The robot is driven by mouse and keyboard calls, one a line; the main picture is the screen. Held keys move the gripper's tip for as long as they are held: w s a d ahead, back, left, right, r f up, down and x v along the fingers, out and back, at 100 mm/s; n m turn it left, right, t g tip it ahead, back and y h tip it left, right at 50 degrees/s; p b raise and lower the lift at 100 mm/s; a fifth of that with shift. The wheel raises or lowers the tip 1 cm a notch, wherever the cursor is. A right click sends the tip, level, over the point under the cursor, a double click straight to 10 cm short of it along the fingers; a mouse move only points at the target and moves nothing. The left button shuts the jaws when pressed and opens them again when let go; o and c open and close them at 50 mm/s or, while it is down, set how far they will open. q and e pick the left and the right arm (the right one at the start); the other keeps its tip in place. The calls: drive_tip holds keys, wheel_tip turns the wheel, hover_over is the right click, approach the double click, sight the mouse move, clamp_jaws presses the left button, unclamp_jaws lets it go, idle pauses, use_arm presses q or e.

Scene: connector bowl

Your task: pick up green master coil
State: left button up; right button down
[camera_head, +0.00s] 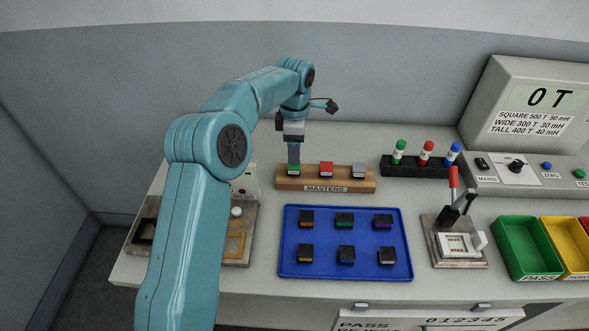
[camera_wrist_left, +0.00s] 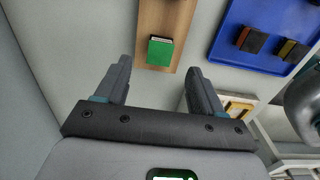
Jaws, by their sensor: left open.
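The green master coil (camera_head: 293,170) sits at the left end of the wooden masters rack (camera_head: 310,184), with a red and a grey master coil to its right. In the left wrist view the green coil (camera_wrist_left: 161,51) shows as a green block on the wooden rack (camera_wrist_left: 165,20). My left gripper (camera_head: 294,160) is directly over the green coil in the head view. In the left wrist view its two fingers (camera_wrist_left: 158,82) are spread apart, with the coil beyond the tips and between their lines. Nothing is held. My right gripper is out of view.
A blue tray (camera_head: 346,271) with several dark coils lies in front of the rack. A black holder (camera_head: 417,170) with three coloured bottles stands to the right. A clamp fixture (camera_head: 459,250) and a green bin (camera_head: 526,248) are farther right.

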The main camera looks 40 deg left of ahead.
sight(294, 169)
use_arm(q)
drive_tip(key=shift+s+a+f, duration=0.1)
drive_tip(key=shift+s+f, duration=0.05)
drive_tip(key=shift+f, duration=0.45)
wheel_tip(294, 169, down, 5)
drive_tip(key=shift+r+p, duration=0.1)
drive_tip(key=shift+p, duration=0.45)
drive_tip(key=c, duration=1.2)
drive_tip(key=shift+o, duration=0.2)
drive_tip(key=shift+r, duration=0.15)
